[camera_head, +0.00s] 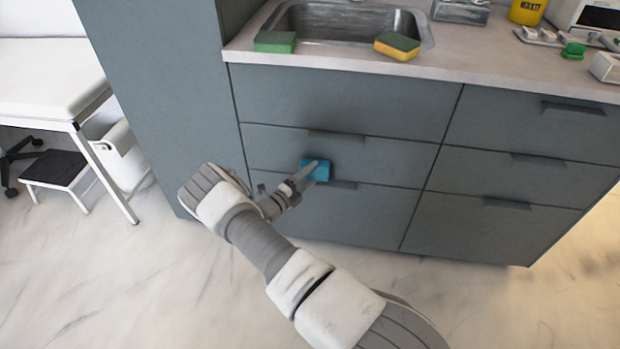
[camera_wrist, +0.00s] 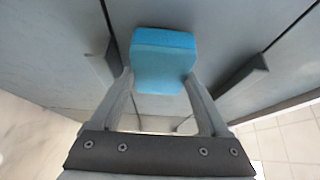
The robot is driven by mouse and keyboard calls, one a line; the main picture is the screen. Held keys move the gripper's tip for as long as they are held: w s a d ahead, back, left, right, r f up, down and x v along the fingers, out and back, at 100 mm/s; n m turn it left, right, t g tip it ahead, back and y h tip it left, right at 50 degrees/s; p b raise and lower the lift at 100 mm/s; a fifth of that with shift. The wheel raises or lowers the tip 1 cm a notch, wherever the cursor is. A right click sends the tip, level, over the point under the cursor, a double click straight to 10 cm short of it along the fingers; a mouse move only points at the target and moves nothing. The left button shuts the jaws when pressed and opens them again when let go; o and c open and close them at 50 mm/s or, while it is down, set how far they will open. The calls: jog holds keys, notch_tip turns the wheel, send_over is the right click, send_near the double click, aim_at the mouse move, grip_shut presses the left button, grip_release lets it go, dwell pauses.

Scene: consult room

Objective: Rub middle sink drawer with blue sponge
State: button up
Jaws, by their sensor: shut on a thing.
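The middle sink drawer (camera_head: 385,163) is a shut grey front below the sink, in the centre of the head view. My gripper (camera_head: 308,170) is in front of its lower part, shut on the blue sponge (camera_head: 321,171). In the wrist view the blue sponge (camera_wrist: 163,58) sits between the two fingers of my gripper (camera_wrist: 160,84), its far side towards the grey drawer fronts. It appears at or very close to the drawer face; I cannot tell whether it touches. My gripper hides part of the drawer's lower edge.
Handles stick out at the tops of the middle drawer (camera_head: 336,135) and the bottom drawer (camera_head: 343,184). A green sponge (camera_head: 275,42) and a yellow-green sponge (camera_head: 397,46) lie by the sink (camera_head: 345,22). A step stool (camera_head: 55,170) and white bin (camera_head: 120,155) stand left.

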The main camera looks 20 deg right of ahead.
aim_at(323, 175)
jog(key=shift+w+d+b, duration=0.35)
jog(key=shift+w+b, duration=0.1)
jog(key=shift+w, duration=0.05)
jog(key=shift+d, duration=0.1)
jog(key=shift+s+d+p, duration=0.65)
jog(key=shift+s+d, duration=0.45)
jog(key=shift+d, duration=0.4)
jog(key=shift+f, duration=0.15)
jog(key=shift+w+b, duration=0.1)
jog(key=shift+b, duration=0.25)
